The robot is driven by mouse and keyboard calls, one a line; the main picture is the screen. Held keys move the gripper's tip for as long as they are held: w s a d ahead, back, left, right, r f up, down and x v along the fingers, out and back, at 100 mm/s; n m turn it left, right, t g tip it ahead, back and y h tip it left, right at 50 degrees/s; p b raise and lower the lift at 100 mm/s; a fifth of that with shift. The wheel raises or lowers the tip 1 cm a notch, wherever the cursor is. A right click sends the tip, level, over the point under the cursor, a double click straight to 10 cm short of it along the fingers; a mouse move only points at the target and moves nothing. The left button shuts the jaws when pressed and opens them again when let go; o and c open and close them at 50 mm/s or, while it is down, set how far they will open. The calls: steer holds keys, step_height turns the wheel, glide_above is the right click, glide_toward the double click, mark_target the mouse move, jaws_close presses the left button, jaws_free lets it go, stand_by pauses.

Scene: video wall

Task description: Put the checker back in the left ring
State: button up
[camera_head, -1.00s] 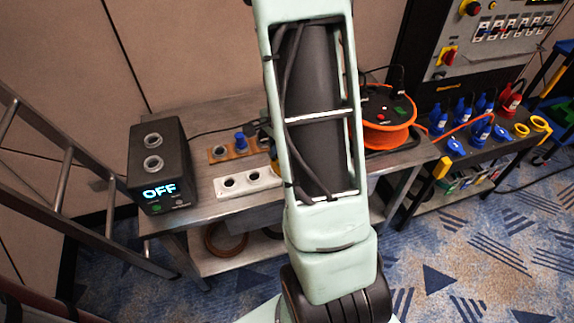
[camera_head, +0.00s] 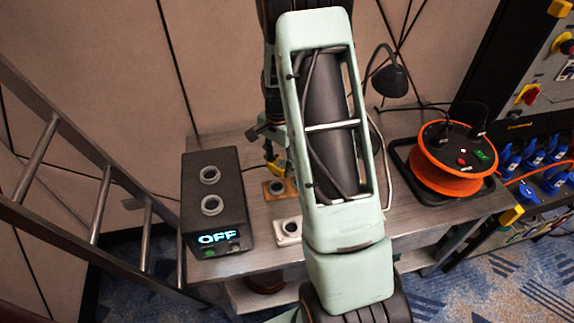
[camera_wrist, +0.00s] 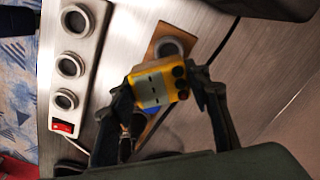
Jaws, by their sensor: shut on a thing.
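My gripper (camera_wrist: 163,88) is shut on the yellow checker (camera_wrist: 150,80), which has a grey display and dark round spots, in the wrist view. In the head view the checker (camera_head: 276,165) shows as a small yellow piece below my gripper (camera_head: 268,142), beside my arm. A wooden plate (camera_wrist: 153,52) lies on the bench beyond the checker. One empty grey ring (camera_wrist: 168,48) shows on it; in the head view this ring (camera_head: 277,187) is just below the checker. A blue part (camera_wrist: 155,106) is mostly hidden behind the checker.
A white socket strip (camera_wrist: 81,75) with a red switch lies beside the plate. A black box (camera_head: 213,185) reading OFF stands left. An orange cable reel (camera_head: 440,175) and a dark lamp (camera_head: 390,80) are right. A ladder (camera_head: 70,140) stands at the far left.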

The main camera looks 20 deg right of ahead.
steer(key=shift+w+a+f, duration=0.15)
steer(key=shift+w, duration=0.2)
steer(key=shift+w+a+f, duration=0.1)
steer(key=shift+w, duration=0.25)
steer(key=shift+s+f+b, duration=0.15)
steer(key=shift+f+b, duration=0.4)
steer(key=shift+f, duration=0.15)
steer(key=shift+f+b, duration=1.45)
steer(key=shift+f, duration=0.85)
steer(key=shift+f+b, duration=1.05)
steer(key=o, duration=1.9)
steer(key=shift+r, duration=0.1)
